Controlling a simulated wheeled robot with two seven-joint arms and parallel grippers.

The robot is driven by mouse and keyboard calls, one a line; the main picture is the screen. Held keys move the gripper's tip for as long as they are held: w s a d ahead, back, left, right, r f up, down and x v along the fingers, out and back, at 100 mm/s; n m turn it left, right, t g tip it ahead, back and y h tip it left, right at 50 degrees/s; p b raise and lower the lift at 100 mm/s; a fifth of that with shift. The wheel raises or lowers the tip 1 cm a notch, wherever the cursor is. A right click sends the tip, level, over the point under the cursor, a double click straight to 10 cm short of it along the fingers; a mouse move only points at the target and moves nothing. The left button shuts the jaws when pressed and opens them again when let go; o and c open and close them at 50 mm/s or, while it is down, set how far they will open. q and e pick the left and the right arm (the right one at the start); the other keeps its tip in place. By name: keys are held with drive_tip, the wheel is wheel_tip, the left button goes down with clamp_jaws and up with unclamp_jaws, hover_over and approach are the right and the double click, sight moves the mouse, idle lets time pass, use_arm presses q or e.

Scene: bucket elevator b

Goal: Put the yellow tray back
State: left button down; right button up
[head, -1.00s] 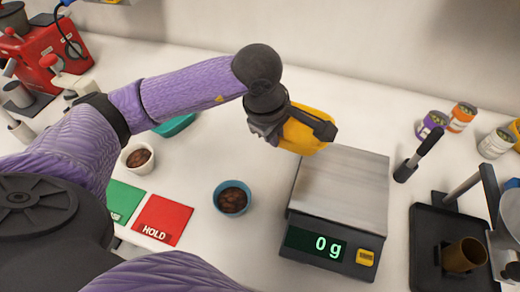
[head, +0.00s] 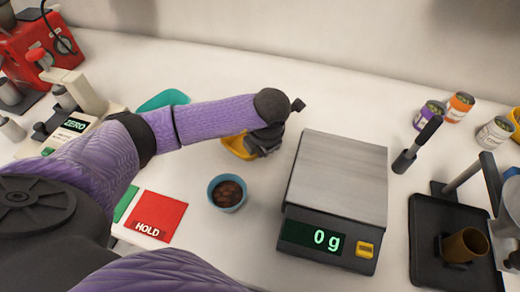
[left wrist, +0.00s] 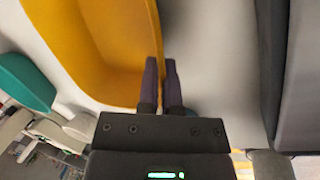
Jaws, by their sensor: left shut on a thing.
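The yellow tray (head: 234,146) is low over or on the white counter, left of the scale, partly hidden behind my left forearm and gripper. My left gripper (head: 257,150) is shut on the tray's edge. In the left wrist view, the tray (left wrist: 105,50) fills the upper left, and its wall is at the fingers (left wrist: 161,68). I cannot tell whether the tray touches the counter. My right gripper is not in view.
A scale (head: 338,180) reading 0 g stands right of the tray. A blue bowl of brown pieces (head: 227,192) is just in front. A teal tray (head: 163,100) lies behind my left forearm. A red HOLD card (head: 158,215) is front left. The counter behind the scale is clear.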

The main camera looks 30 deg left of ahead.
use_arm(q)
drive_tip(key=shift+f, duration=0.3)
drive_tip(key=c, duration=0.8)
unclamp_jaws()
drive_tip(key=shift+r, duration=0.1)
drive_tip(key=p+v, duration=0.3)
drive_tip(key=v, duration=0.9)
